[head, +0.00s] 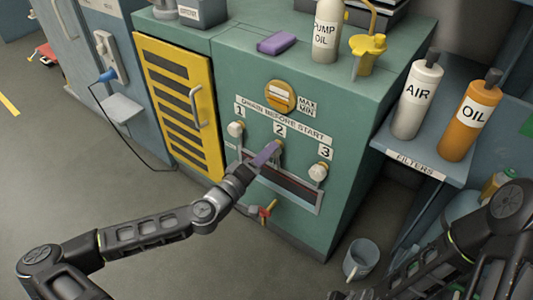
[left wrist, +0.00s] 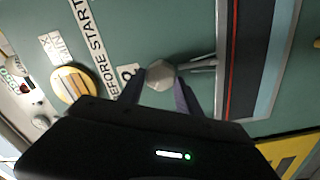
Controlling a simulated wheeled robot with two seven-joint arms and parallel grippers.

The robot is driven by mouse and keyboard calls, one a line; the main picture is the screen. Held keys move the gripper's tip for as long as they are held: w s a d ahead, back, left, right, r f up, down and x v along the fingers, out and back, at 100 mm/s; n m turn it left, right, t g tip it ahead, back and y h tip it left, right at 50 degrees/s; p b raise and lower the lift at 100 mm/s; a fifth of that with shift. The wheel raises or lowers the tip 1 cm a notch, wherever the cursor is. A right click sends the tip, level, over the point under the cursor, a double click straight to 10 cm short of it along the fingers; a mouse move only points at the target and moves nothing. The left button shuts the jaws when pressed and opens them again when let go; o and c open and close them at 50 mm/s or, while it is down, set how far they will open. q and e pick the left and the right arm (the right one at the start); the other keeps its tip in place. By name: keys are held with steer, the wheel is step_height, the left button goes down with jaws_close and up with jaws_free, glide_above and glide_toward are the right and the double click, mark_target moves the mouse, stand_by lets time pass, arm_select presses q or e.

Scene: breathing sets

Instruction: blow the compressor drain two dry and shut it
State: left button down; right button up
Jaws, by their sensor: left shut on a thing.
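The compressor (head: 300,225) is a green cabinet with three drains in a row, under a "DRAIN BEFORE START" label. Drain two (head: 279,145) is the middle one, below the number 2. My left gripper (head: 268,152) reaches it from the lower left. In the left wrist view its two fingers (left wrist: 158,92) are on either side of a pale knob (left wrist: 161,75), shut on it. A thin grey spout shows beside the knob. The fingers hide part of drain two in the head view. I cannot tell whether anything flows from it.
Drain one (head: 235,129) and drain three (head: 318,172) flank it. A dark tray (head: 285,187) runs below. Bottles and a yellow can (head: 367,52) stand on top. The filter shelf (head: 415,163) is at right, a grey bucket (head: 361,259) on the floor.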

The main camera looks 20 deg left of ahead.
arm_select(q)
steer(key=n+p, duration=0.1)
steer(key=n, duration=0.5)
steer(key=n+p, duration=0.1)
steer(key=n, duration=0.6)
steer(key=n+p, duration=0.2)
steer(key=n, duration=0.4)
steer(key=shift+f+n, duration=0.3)
steer(key=shift+f, duration=0.05)
steer(key=shift+d, duration=0.1)
steer(key=c, duration=0.8)
jaws_free()
steer(key=shift+c, duration=0.2)
steer(key=shift+s, duration=0.15)
steer(key=p+v, duration=0.1)
steer(key=v, duration=0.6)
steer(key=shift+s, duration=0.25)
